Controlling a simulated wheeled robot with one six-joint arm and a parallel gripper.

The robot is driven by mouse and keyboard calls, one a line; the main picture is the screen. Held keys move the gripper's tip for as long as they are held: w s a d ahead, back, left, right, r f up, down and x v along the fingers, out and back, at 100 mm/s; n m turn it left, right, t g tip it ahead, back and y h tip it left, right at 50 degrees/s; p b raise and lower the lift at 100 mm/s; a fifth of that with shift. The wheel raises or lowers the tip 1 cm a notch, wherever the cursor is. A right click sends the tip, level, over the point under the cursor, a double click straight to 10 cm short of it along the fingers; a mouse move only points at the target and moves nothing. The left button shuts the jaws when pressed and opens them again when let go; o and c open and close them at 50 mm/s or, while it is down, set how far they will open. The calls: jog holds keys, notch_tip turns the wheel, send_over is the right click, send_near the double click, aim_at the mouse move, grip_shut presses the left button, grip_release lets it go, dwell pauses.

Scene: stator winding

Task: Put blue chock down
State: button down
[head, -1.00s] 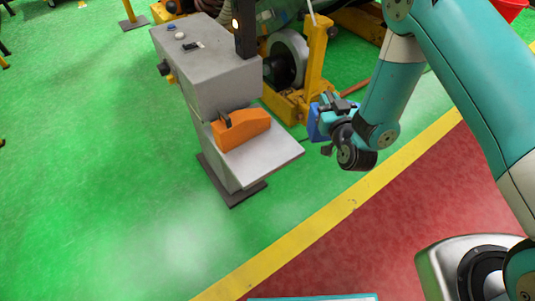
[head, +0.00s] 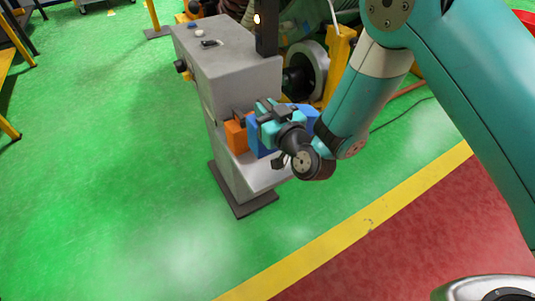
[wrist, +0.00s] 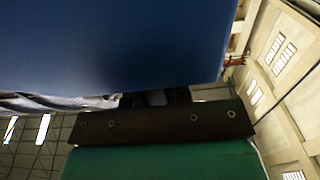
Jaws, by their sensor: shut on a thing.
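My gripper (head: 272,122) is shut on the blue chock (head: 257,143), whose blue shows on both sides of the fingers. In the head view the chock is in front of the grey pedestal, over or at its shelf (head: 268,178). Whether its underside touches the shelf is hidden. An orange chock (head: 235,136) on the shelf is partly hidden behind the blue one; I cannot tell if they touch. In the wrist view the blue chock (wrist: 120,45) fills the top, above a dark finger plate (wrist: 165,125).
The grey pedestal (head: 222,70) has buttons on top and a dark post with a lit lamp (head: 263,28). Yellow-framed machinery with a grey wheel (head: 307,70) stands behind to the right. The green floor left of the pedestal is clear.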

notch_tip(320, 180, down, 10)
jog(key=shift+f+b, duration=0.2)
jog(key=shift+b, duration=0.8)
jog(key=shift+f, duration=0.15)
jog(key=c, duration=1.1)
grip_release()
jog(key=shift+o, duration=0.2)
